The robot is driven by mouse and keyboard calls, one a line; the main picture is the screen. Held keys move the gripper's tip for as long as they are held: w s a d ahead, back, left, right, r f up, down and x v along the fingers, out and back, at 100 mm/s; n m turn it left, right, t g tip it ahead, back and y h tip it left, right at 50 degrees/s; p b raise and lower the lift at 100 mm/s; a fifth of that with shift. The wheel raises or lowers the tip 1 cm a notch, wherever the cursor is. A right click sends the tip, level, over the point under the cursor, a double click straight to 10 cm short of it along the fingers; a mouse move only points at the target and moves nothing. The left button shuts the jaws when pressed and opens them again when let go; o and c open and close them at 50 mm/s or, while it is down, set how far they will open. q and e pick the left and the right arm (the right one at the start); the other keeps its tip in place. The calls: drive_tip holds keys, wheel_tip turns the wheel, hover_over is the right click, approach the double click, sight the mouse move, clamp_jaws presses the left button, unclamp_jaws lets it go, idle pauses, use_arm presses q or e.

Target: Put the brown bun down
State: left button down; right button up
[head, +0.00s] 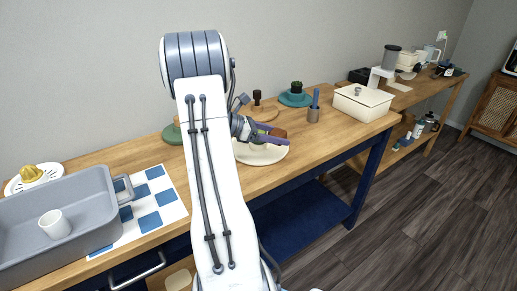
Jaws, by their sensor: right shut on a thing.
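My right gripper (274,136), with purple-grey fingers, is over the wooden table, low above a white plate (262,155). It is shut on the brown bun (279,132), which shows as a small reddish-brown patch between and behind the fingers. Something green shows beside the bun, partly hidden by the fingers. I cannot tell whether the bun touches the plate. My left gripper is not in view.
A grey tub (75,207) with a white cup (55,224) and a blue-checked cloth (150,200) are at left. Behind the plate are a wooden stamp-like item (257,99) and a teal dish (295,98).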

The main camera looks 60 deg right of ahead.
drive_tip(key=w+d+r+n+t+h, duration=0.3)
drive_tip(key=n, duration=0.1)
hover_over(250, 153)
drive_tip(key=w+d, duration=0.2)
drive_tip(key=w, duration=0.3)
drive_tip(key=f, duration=0.6)
drive_tip(key=shift+s+a, duration=0.15)
drive_tip(key=shift+a, duration=0.05)
drive_tip(key=shift+w+a+f, duration=0.1)
drive_tip(key=shift+w+f, duration=0.25)
drive_tip(key=shift+f, duration=1.9)
drive_tip(key=shift+f, duration=0.1)
drive_tip(key=o, duration=1.4)
drive_tip(key=shift+c, duration=0.2)
